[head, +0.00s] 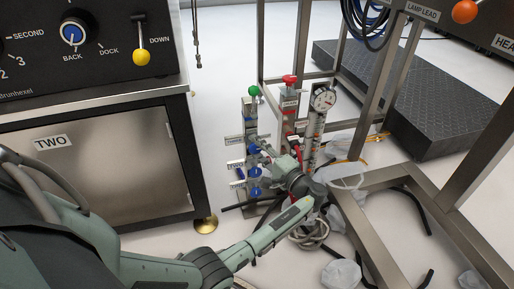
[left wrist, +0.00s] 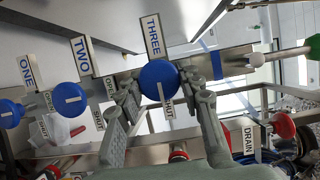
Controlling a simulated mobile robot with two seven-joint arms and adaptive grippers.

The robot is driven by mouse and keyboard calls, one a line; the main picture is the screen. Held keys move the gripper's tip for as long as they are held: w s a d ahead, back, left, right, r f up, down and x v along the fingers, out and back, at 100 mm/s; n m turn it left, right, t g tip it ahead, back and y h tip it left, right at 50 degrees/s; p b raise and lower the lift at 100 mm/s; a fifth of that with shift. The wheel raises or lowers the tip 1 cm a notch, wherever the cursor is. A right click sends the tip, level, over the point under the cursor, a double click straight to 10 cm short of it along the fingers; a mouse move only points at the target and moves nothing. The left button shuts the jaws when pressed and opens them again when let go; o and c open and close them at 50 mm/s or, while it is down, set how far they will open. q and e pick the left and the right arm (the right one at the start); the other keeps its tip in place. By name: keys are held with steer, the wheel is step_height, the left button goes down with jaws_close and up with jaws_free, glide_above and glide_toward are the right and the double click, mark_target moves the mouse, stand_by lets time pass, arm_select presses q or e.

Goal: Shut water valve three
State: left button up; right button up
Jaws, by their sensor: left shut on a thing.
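The blue knob of water valve three (left wrist: 158,76) sits beside its THREE plate (left wrist: 153,34) in the left wrist view. My left gripper (left wrist: 166,92) has one finger on each side of this knob and is shut on it. A white line on the knob runs down toward the SHUT label (left wrist: 168,108). In the head view, valve three's knob (head: 254,149) is the upper blue one on the valve post, with my left gripper (head: 268,154) reaching it from the right. My right gripper is not in view.
The blue knobs of valve two (left wrist: 70,98) and valve one (left wrist: 10,113) lie to the left, their lines roughly sideways. A red drain knob (left wrist: 283,125) and a green-topped valve (head: 254,90) are close by. Metal frame legs (head: 375,95) stand right of the post.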

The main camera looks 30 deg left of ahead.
arm_select(q)
steer(key=shift+a+r, duration=0.1)
steer(key=o, duration=1.1)
steer(key=shift+o, duration=0.4)
